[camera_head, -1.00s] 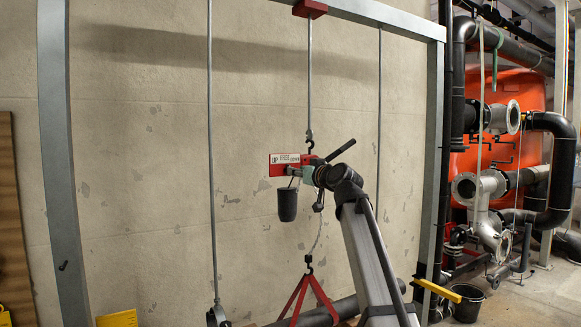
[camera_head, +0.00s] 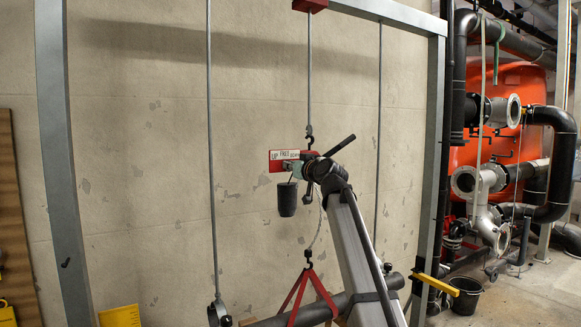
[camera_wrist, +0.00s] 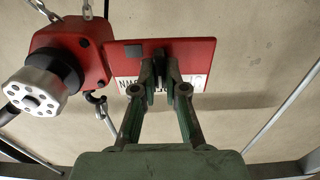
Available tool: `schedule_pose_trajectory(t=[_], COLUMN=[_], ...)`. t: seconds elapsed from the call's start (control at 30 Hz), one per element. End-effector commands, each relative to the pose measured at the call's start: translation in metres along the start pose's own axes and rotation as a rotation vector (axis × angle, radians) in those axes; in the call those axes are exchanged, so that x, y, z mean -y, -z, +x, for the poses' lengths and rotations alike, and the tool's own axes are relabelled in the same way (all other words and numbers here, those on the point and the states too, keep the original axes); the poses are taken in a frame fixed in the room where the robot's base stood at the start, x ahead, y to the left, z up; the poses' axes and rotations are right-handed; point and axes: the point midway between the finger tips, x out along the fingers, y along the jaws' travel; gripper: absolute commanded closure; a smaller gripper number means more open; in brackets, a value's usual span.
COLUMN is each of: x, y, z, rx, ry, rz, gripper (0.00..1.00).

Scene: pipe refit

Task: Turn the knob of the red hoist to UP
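The red hoist (camera_wrist: 95,42) fills the upper left of the wrist view, with a silver wheel (camera_wrist: 38,92) on its side. Its red plate (camera_head: 279,154) reads UP, FREE and DOWN in the head view, UP at the left; the lettering is inverted in the wrist view. My gripper (camera_wrist: 160,76) is in front of the plate, its fingers drawn close together around a dark narrow piece, apparently the knob (camera_wrist: 160,52). The fingers cover much of the label and the contact. A dark square block (camera_wrist: 133,50) shows beside them. I cannot read the knob's setting.
A dark chain bucket (camera_head: 287,199) hangs just below my gripper. Red slings (camera_head: 309,290) hang from the lower hook above a dark pipe (camera_head: 345,307). Grey frame posts (camera_head: 60,160) and thin vertical rods stand around. Flanged piping (camera_head: 490,180) is at the right.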

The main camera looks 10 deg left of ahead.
Motion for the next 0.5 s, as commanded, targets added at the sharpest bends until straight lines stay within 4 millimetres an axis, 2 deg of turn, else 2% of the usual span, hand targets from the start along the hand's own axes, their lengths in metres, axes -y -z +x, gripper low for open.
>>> schedule_pose_trajectory(t=[0.27,0.5], x=[-0.0003,-0.0001], y=[-0.0009,-0.0043], z=[0.0016,0.0029], rx=[-0.002,-0.004], ry=[0.000,0.000], rz=[-0.018,-0.111], gripper=[1.00,1.00])
